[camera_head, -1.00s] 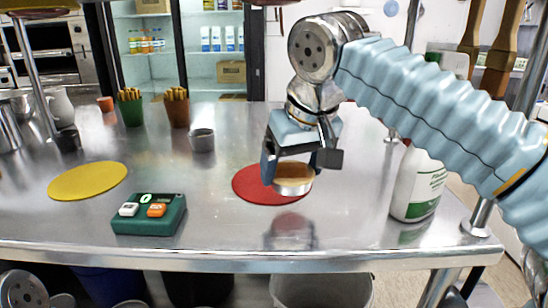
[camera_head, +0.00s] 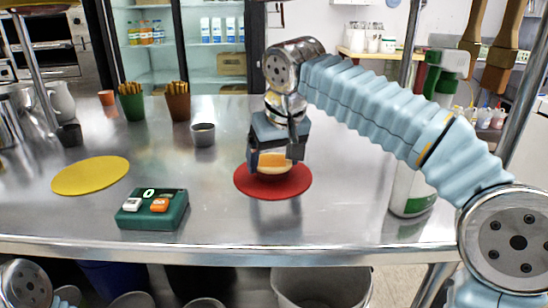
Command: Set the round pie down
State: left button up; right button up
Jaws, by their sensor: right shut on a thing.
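The round pie (camera_head: 273,164) has a golden-brown top and a pale tin or rim. It is at the middle of the red round mat (camera_head: 285,188), on it or just above it; I cannot tell which. My right gripper (camera_head: 275,158) points down from above and is shut on the pie, its fingers on either side and partly covering it. My left gripper is not seen; only a joint of mine shows at the lower left.
A yellow round mat (camera_head: 90,175) lies at the left. A small grey cup (camera_head: 203,134) and pots of sticks (camera_head: 178,103) stand behind.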

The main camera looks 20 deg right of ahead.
aim_at(280, 169)
jog(key=shift+f, duration=0.2)
jog(key=o, duration=1)
jog(key=shift+r, duration=0.4)
jog(key=p+v, duration=0.1)
jog(key=v, duration=0.6)
jog(key=shift+s+p, duration=0.15)
jog(key=shift+p, duration=0.25)
